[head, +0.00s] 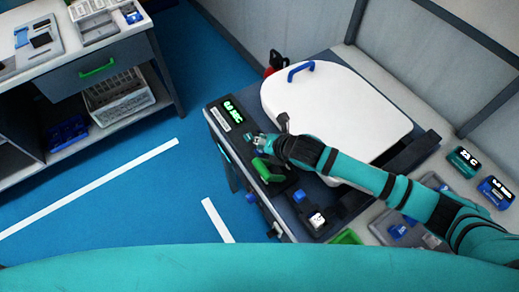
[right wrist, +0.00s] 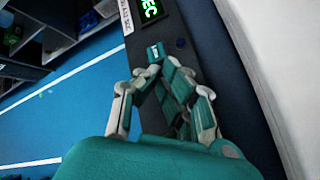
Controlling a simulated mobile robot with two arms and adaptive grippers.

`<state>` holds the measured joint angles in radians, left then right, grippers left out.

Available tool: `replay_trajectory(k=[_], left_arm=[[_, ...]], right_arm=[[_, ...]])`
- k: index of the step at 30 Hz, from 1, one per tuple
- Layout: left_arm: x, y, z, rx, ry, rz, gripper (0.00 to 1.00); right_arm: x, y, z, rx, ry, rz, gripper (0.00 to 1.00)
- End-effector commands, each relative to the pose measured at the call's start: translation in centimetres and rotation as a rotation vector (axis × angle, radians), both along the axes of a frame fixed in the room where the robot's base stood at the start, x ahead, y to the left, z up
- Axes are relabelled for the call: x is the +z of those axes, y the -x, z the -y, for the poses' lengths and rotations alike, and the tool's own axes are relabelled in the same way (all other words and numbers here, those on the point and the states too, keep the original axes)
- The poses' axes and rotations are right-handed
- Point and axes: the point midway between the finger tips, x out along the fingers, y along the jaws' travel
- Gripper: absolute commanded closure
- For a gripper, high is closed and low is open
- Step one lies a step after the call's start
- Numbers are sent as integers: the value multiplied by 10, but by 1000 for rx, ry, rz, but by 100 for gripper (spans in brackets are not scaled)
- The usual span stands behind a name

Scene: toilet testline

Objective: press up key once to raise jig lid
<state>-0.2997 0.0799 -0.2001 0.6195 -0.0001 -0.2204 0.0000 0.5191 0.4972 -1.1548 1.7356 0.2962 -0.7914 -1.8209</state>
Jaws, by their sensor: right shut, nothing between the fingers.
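The jig's white lid (head: 340,112) with a blue handle (head: 301,70) lies on the dark test bench. A dark control strip (head: 236,125) with a lit green display (head: 232,111) runs along the bench's left edge. My right gripper (head: 257,141) is over this strip, shut and empty. In the right wrist view its fingertips (right wrist: 158,72) come together just below a small teal key (right wrist: 155,52) with a pale mark. I cannot tell whether they touch it. The display (right wrist: 150,10) is above the key. My left gripper is out of view.
A green handle (head: 268,170) stands beside my right gripper. Small devices (head: 463,161) lie at the right. A workbench with a drawer (head: 95,72) stands at the upper left, with clear blue floor between.

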Motion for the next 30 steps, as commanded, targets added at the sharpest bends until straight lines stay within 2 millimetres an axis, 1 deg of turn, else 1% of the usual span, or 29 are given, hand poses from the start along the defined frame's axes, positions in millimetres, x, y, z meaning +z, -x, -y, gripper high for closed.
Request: replay_trajectory(k=[17,26,30], left_arm=[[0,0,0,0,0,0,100],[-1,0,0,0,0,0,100],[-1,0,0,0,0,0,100]], right_arm=[[0,0,0,0,0,0,100],[-8,0,0,0,0,1,100],[-8,0,0,0,0,1,100]])
